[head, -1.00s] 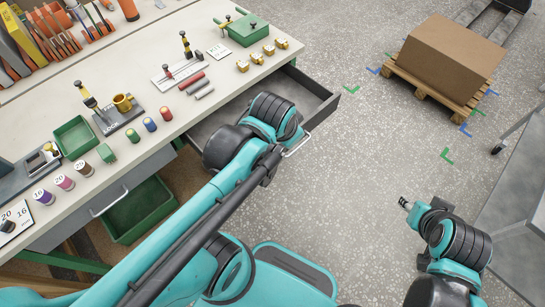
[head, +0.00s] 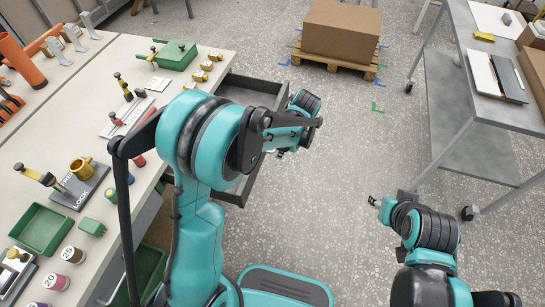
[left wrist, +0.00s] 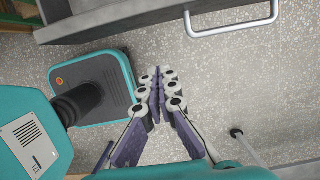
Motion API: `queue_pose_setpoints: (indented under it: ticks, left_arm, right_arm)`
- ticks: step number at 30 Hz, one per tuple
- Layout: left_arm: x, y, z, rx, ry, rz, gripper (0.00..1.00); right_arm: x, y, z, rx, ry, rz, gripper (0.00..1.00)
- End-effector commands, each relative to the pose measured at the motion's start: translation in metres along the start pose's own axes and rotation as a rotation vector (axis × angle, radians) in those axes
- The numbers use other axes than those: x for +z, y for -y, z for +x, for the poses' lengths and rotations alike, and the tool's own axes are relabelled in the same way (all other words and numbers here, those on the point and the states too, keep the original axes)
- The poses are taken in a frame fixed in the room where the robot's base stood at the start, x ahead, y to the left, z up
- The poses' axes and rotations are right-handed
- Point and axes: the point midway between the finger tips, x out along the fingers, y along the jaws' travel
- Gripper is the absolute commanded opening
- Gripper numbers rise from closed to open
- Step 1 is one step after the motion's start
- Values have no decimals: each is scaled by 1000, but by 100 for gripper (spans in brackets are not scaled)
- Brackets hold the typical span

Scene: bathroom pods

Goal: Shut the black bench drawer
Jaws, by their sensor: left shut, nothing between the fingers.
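The black bench drawer (head: 252,83) stands pulled out from under the bench top in the head view. My left arm hides much of it, including its handle. In the left wrist view the drawer front (left wrist: 120,16) crosses the top, with its pale bar handle (left wrist: 236,27) at upper right. My left gripper (left wrist: 157,76) is shut and empty, over the floor outside the drawer front and apart from the handle. My right gripper (head: 374,201) is over the floor to the right, away from the drawer; its fingers are too small to judge.
The bench top (head: 130,75) holds a green box (head: 175,54), a green tray (head: 41,230) and several small items. A carton on a pallet (head: 335,65) stands beyond. A grey cart (head: 470,130) is at right. The floor between drawer and cart is clear.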

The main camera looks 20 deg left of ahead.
Motion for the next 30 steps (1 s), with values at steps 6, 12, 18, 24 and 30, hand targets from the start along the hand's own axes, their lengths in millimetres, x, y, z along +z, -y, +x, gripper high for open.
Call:
queue_pose_setpoints:
  ticks: [6, 12, 18, 24, 30]
  left_arm:
    - [-1, 0, 50, -1, -1, -4, 0]
    - [-1, 1, 91, -2, -1, -5, 0]
    - [30, 0, 93, -1, -1, -6, 0]
    - [39, 0, 93, -2, -2, -4, 0]
    - [39, 0, 93, -2, -2, -3, 0]
  right_arm:
    - [14, 0, 19, 0, 0, 0, 40]
    - [24, 0, 34, 0, 0, 0, 40]
    - [29, 0, 40, 0, 0, 0, 40]
    - [30, 0, 42, 0, 0, 0, 40]
    - [30, 0, 41, 0, 0, 0, 40]
